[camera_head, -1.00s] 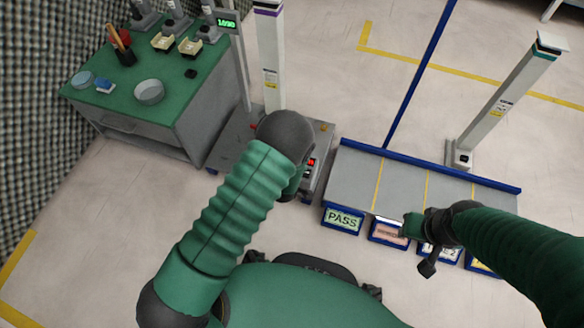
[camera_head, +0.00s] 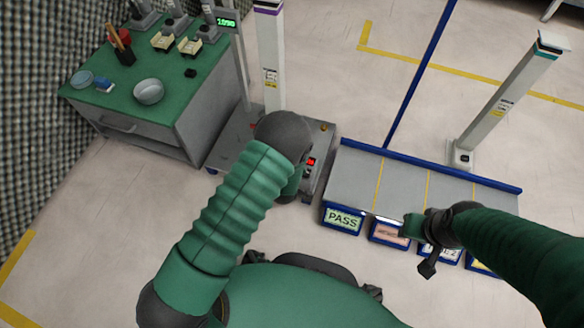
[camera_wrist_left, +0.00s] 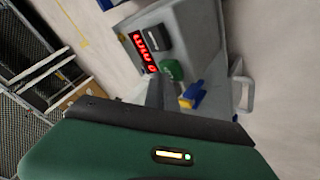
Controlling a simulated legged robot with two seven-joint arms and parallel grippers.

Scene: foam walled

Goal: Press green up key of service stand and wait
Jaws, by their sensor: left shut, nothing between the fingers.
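The service stand is a grey unit (camera_head: 232,140) beside the green-topped bench in the head view, with a small red display (camera_head: 311,162) on its panel. In the left wrist view the panel carries a lit red display (camera_wrist_left: 144,52) and a green key (camera_wrist_left: 172,70). My left gripper (camera_wrist_left: 158,88) is shut and empty, its dark fingertips close beside the green key. I cannot tell whether they touch it. In the head view my left arm hides this gripper and the key. My right gripper (camera_head: 428,262) hangs over the bins at the right; its jaw opening is unclear.
A blue-and-yellow part (camera_wrist_left: 192,95) sits near the key. The green bench (camera_head: 125,90) holds a bowl and small parts. A grey shelf (camera_head: 400,180) with blue edges and labelled bins, including a PASS bin (camera_head: 343,218), stands to the right. White posts rise behind.

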